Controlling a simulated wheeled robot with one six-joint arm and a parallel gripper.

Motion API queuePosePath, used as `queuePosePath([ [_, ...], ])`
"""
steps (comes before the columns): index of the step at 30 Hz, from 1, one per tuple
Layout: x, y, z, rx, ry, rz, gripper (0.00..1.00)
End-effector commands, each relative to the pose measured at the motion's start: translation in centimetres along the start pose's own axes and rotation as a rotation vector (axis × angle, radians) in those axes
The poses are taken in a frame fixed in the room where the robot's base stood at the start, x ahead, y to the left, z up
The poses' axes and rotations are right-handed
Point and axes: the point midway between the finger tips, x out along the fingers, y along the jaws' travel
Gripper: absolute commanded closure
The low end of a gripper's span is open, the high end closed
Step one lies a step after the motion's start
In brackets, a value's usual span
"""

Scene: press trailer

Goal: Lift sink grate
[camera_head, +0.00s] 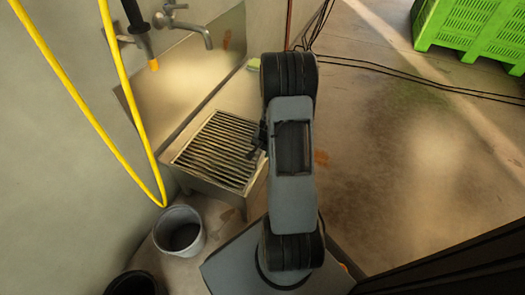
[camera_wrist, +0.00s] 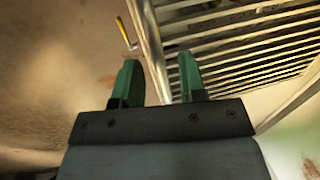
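The sink grate (camera_head: 219,149) is a set of parallel metal bars lying in the top of a low metal sink (camera_head: 243,196) by the wall. In the wrist view the grate's bars (camera_wrist: 240,52) fill the upper right, beside the sink's rim (camera_wrist: 153,50). My gripper (camera_wrist: 157,82) is open, its two green fingers apart with nothing between them. Its fingertips appear near the rim and the grate's edge; whether they touch cannot be told. In the head view my gripper (camera_head: 257,143) is at the grate's right side, mostly hidden by my arm.
A tap (camera_head: 190,27) and a yellow hose (camera_head: 92,110) are on the wall behind the sink. A grey bucket (camera_head: 180,231) stands below left. A green crate (camera_head: 475,28) is at the upper right. The floor on the right is mostly clear.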

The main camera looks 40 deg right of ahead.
Motion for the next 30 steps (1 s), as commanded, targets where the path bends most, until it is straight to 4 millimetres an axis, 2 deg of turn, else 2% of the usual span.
queuePosePath([
  [1,0.0,0.0,0.0,0.0,0.0,0.0,0.67],
  [12,0.0,0.0,0.0,0.0,0.0,0.0,1.0],
  [23,-0.1,0.0,0.0,0.0,0.0,0.001,1.0],
  [30,-1.6,0.1,-0.4,0.011,0.002,0.025,1.0],
])
